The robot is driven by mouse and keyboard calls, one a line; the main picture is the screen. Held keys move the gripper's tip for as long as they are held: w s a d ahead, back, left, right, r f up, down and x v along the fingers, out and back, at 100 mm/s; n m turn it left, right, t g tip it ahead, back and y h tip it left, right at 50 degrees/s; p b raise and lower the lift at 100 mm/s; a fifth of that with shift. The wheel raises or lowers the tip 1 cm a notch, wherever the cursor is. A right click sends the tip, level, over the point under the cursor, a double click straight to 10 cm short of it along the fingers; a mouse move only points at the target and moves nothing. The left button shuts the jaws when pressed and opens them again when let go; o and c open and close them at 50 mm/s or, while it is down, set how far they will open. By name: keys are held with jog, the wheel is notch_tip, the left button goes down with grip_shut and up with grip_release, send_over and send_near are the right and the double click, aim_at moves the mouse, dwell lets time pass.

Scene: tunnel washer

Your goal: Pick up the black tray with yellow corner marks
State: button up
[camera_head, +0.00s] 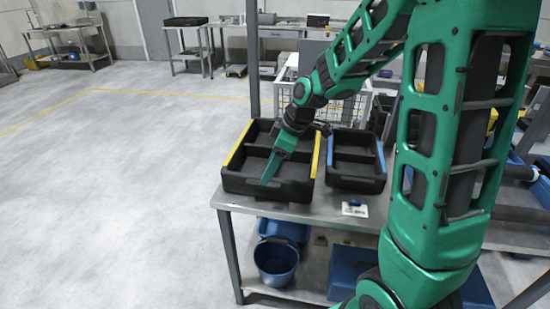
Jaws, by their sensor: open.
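The black tray with yellow marks (235,183) sits on the left end of a metal table, with yellow strips along its left and right rims. It has inner dividers and looks empty. My gripper (270,170) reaches down over the tray from the upper right, its green fingers in front of the tray's interior. The fingers overlap in this view, so the gap between them is hard to see. Nothing shows between them, and I cannot tell whether they touch the tray. My forearm hides part of the tray's back side.
A similar black tray with blue marks (357,183) stands just right of it. A blue bucket (276,262) is on the lower shelf. A wire cage stands behind. The floor at left is clear.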

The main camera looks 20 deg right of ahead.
jog(key=shift+x, duration=1.7)
jog(key=shift+s+d, duration=0.1)
jog(key=c, duration=1.4)
